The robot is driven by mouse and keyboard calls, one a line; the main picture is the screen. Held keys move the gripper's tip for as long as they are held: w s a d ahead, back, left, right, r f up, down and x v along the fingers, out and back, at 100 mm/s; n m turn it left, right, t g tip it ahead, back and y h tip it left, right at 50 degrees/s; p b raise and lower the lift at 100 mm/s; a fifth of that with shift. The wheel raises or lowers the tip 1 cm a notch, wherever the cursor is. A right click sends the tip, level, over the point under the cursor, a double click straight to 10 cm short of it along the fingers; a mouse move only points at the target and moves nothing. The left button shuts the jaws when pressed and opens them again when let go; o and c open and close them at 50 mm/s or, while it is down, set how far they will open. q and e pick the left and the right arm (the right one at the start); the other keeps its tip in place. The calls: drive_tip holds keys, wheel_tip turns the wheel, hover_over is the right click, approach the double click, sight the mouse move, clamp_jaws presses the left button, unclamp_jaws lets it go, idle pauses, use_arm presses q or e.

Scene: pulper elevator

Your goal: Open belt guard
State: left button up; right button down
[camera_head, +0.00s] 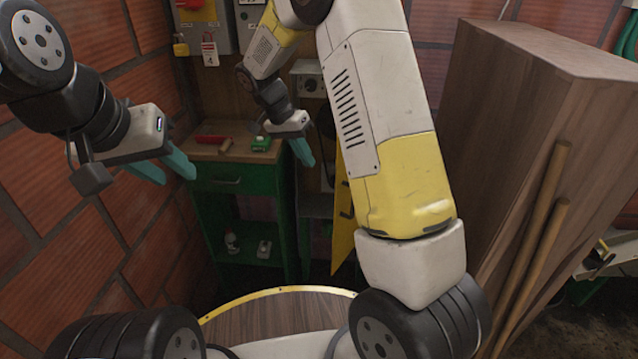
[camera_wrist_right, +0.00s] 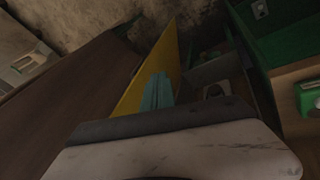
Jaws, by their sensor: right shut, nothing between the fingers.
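The belt guard appears to be the yellow panel (camera_head: 343,228), seen at a steep angle beyond my right arm, which hides part of it. In the right wrist view the yellow panel (camera_wrist_right: 148,68) stands tilted, directly behind and to the left of the fingers. My right gripper (camera_head: 309,163) has its teal fingers together and empty, just left of the panel in the head view. Its fingers (camera_wrist_right: 158,78) overlap the panel's face in the wrist view; I cannot tell whether they touch. My left gripper (camera_head: 177,180) is open and empty, near the brick wall at left.
A green workbench (camera_head: 215,185) with a wooden top holds a red tool (camera_head: 211,139) and a small green device (camera_head: 261,144). A large wooden cabinet (camera_head: 500,130) stands close on the right, with two poles (camera_head: 530,260) leaning on it. A grey control box (camera_head: 204,18) hangs at the back.

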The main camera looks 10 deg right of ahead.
wheel_tip(320, 180, down, 7)
drive_tip(key=w+a+m+h, duration=0.2)
drive_tip(key=w+a+h, duration=0.1)
approach(339, 210)
drive_tip(key=w+f, duration=0.3)
drive_tip(key=w, duration=0.1)
drive_tip(key=s+d, duration=0.1)
drive_tip(key=s+d+f, duration=0.1)
drive_tip(key=s+d, duration=0.1)
drive_tip(key=shift+s, duration=0.1)
